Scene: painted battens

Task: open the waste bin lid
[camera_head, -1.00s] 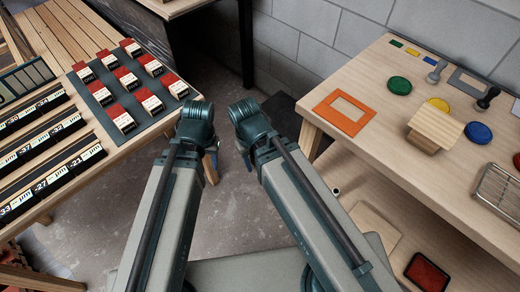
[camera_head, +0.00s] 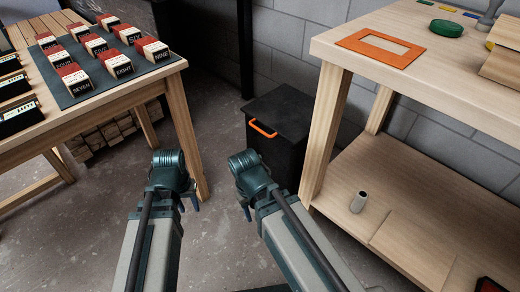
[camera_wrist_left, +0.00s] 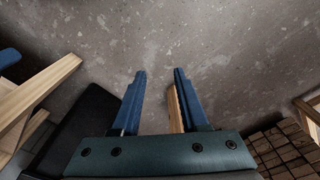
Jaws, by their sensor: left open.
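The waste bin (camera_head: 278,150) is a black box on the floor between the two tables, beside the right table's leg. Its black lid (camera_head: 284,108) looks shut. An orange handle (camera_head: 262,128) sits at the front edge of the lid. My left gripper (camera_head: 190,200) is in front of the bin and to its left, apart from it. In the left wrist view its two blue fingers (camera_wrist_left: 159,72) are spread with nothing between them. A dark surface at lower left there is probably the bin. My right gripper (camera_head: 246,210) is below and left of the bin, its jaws too small to judge.
The left table (camera_head: 115,100) holds a dark board with several red and white blocks. Stacked wooden blocks (camera_head: 105,132) lie beneath it. The right table (camera_head: 425,85) holds an orange frame (camera_head: 380,47); a small cylinder (camera_head: 358,202) stands on its lower shelf. The floor before the bin is clear.

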